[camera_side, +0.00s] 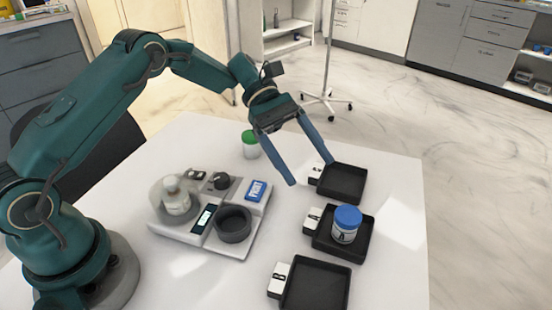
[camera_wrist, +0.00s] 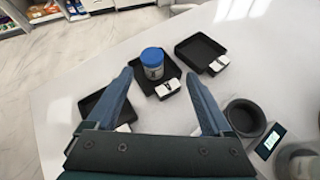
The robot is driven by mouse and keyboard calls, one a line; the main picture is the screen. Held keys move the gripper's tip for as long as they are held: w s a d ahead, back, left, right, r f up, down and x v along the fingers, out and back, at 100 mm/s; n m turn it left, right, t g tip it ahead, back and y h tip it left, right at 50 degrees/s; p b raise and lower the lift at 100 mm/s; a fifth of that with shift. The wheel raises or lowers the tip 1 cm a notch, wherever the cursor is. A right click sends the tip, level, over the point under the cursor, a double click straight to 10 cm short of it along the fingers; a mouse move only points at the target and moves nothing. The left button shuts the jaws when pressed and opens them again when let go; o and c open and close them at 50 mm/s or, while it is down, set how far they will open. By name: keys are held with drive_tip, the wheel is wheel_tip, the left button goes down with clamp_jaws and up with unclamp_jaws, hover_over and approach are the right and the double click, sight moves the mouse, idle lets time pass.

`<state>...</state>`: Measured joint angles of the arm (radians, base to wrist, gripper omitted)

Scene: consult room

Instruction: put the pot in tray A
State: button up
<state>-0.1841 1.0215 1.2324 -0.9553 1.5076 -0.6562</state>
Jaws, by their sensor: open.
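A pot with a blue lid (camera_side: 346,224) stands upright in the middle black tray (camera_side: 325,244); it also shows in the wrist view (camera_wrist: 153,63). A white pot with a green lid (camera_side: 250,145) stands on the table behind the device. Other black trays stand at the back (camera_side: 342,184) and front (camera_side: 316,287). Each has a white label tab, whose letter I cannot read for certain. My gripper (camera_side: 311,173) is open and empty, above the table near the back tray. In the wrist view, its fingers (camera_wrist: 158,74) appear either side of the blue-lidded pot, apart from it.
A white device (camera_side: 196,237) with a display, a dark round cup (camera_side: 234,223), a glass-covered bottle (camera_side: 175,197) and a blue PRINT button (camera_side: 257,191) stands left of the trays. The table's right edge is clear. A wheeled stand (camera_side: 326,98) is on the floor behind.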

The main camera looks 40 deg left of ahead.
drive_tip(key=s+a+r+m+t+y, duration=0.2)
drive_tip(key=s+a+r+m+y, duration=0.1)
drive_tip(key=s+r+m+y, duration=0.55)
drive_tip(key=s+a+f+m+t+y, duration=0.2)
drive_tip(key=s+a+m+t, duration=0.3)
drive_tip(key=s, duration=0.6)
drive_tip(key=shift+a+m+t+y, duration=0.35)
drive_tip(key=shift+a+t+y, duration=0.15)
drive_tip(key=shift+a+y, duration=0.25)
drive_tip(key=shift+s, duration=0.1)
